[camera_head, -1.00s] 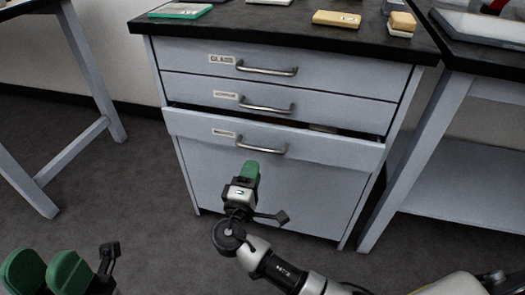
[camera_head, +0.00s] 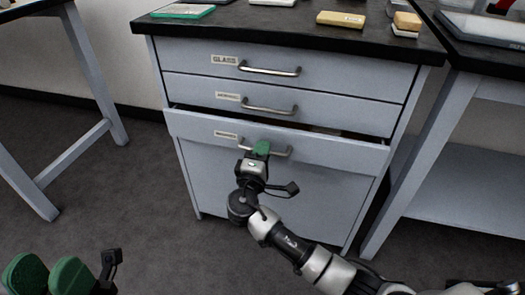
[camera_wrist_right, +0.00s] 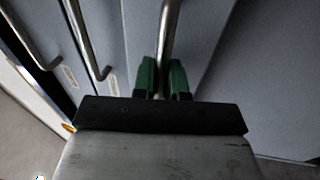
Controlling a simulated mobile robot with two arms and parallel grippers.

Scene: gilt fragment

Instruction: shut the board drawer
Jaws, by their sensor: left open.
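The board drawer (camera_head: 325,153) is the third drawer down in the grey cabinet. Its front stands out from the cabinet, with a dark gap along its top. Its label is too small to read surely. Its metal handle (camera_head: 282,152) also shows in the right wrist view (camera_wrist_right: 168,35). My right gripper (camera_head: 262,149) is at this handle. In the wrist view its green fingers lie on both sides of the bar, closed in on it. My left gripper (camera_head: 47,277) is open and empty at the bottom left, away from the cabinet.
Two closed drawers, the upper one (camera_head: 335,79) labelled GLASS and the middle one (camera_head: 330,108), sit above with their own handles. The black countertop (camera_head: 290,35) holds small boxes. Tables stand left and right. The floor (camera_head: 120,215) left of the cabinet is clear.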

